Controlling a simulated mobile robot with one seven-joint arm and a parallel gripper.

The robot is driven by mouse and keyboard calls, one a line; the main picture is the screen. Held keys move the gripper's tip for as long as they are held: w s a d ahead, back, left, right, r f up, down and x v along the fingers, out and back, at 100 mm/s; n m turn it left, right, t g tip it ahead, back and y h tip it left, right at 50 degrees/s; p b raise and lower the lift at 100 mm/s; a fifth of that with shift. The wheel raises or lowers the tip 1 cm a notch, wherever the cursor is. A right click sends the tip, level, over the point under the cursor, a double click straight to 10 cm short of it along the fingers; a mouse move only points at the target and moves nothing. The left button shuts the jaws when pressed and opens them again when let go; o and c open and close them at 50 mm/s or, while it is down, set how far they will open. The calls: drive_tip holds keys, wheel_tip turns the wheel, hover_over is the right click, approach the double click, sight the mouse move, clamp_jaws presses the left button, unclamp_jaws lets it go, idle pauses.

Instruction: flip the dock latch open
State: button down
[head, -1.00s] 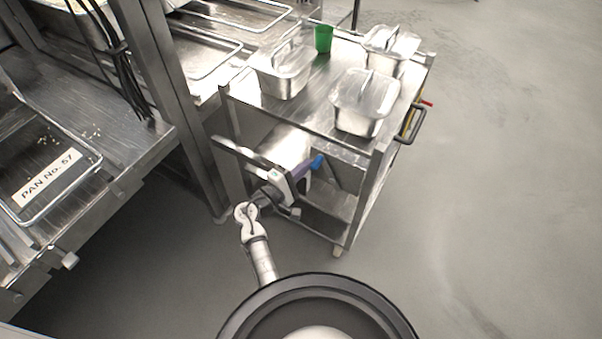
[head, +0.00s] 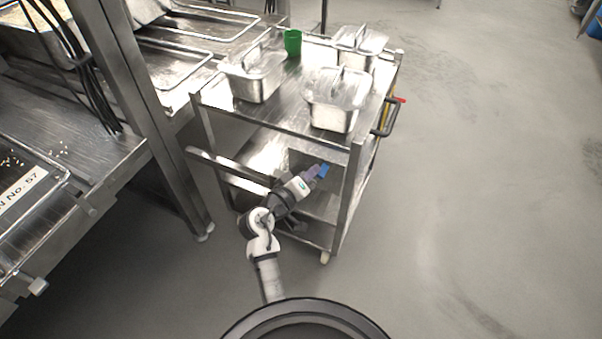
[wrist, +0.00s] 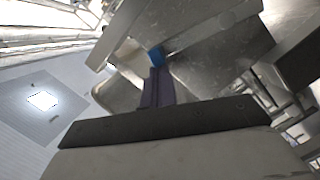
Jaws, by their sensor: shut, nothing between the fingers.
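My gripper (head: 322,171), with purple fingers and blue ends, is shut and empty. In the head view it is in front of the cart's open side, below the top shelf and left of the near right leg. In the wrist view the fingers (wrist: 157,85) point at metal bars and plates of a steel frame; I cannot tell whether they touch. A small red-ended lever (head: 401,100) sticks out at the cart's right side, by a yellow part, well away from my gripper. I cannot tell for sure whether it is the dock latch; no other latch is clearly seen.
The steel cart (head: 285,118) carries several lidded steel pans and a green cup (head: 293,42). A dark handle (head: 386,122) juts from its right side. A steel bench (head: 70,150) and post (head: 130,90) stand left. The floor right of the cart is clear.

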drive_tip(key=shift+s+d+f+m+y+b, duration=0.2)
drive_tip(key=shift+d+m+b, duration=0.15)
drive_tip(key=shift+d+m, duration=0.2)
drive_tip(key=shift+s+d+f+m+y+b, duration=0.15)
drive_tip(key=shift+s+d+m+b, duration=0.15)
drive_tip(key=shift+d+m, duration=0.2)
drive_tip(key=shift+s+d+f+m+y+b, duration=0.15)
drive_tip(key=shift+d+m+b, duration=0.2)
drive_tip(key=shift+d+m, duration=0.2)
